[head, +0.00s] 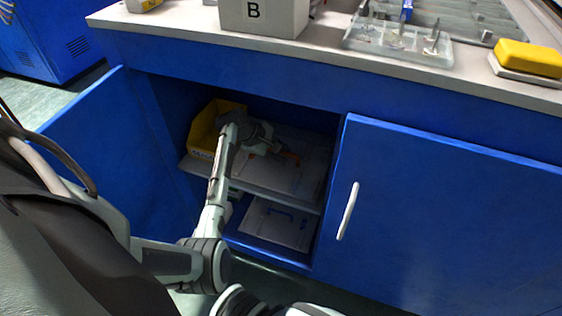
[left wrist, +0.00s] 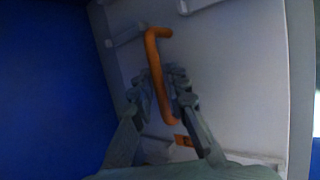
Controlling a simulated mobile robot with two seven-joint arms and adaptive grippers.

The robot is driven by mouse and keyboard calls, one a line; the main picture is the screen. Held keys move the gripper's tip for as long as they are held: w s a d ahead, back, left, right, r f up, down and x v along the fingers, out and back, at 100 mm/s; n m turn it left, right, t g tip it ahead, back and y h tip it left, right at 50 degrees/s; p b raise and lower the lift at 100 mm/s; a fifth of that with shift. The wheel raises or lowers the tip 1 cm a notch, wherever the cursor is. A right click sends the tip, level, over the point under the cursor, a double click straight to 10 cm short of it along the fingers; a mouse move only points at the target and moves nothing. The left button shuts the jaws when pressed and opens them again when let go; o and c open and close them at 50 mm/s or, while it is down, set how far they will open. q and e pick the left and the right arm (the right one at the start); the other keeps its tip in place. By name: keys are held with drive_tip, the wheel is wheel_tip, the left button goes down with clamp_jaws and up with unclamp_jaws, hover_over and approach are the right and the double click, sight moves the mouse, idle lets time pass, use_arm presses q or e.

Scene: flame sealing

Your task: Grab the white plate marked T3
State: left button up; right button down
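A white plate (left wrist: 235,75) with an orange handle (left wrist: 158,60) lies inside the open cabinet; no T3 marking is readable. The head view shows the plate (head: 312,168) on the upper shelf, with part of its orange handle (head: 289,156) beside my gripper. My left gripper (head: 268,138) reaches in over the plate. In the left wrist view its two fingertips (left wrist: 163,88) close in on both sides of the handle and appear to grip it.
A yellow bin (head: 203,128) stands left of my arm on the shelf. Another plate (head: 278,226) with a dark handle lies below. The left door (head: 105,150) is open and the right door (head: 440,200) is shut. The counter edge overhangs the opening.

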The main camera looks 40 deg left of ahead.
use_arm(q)
clamp_jaws()
drive_tip(key=shift+r, duration=0.25)
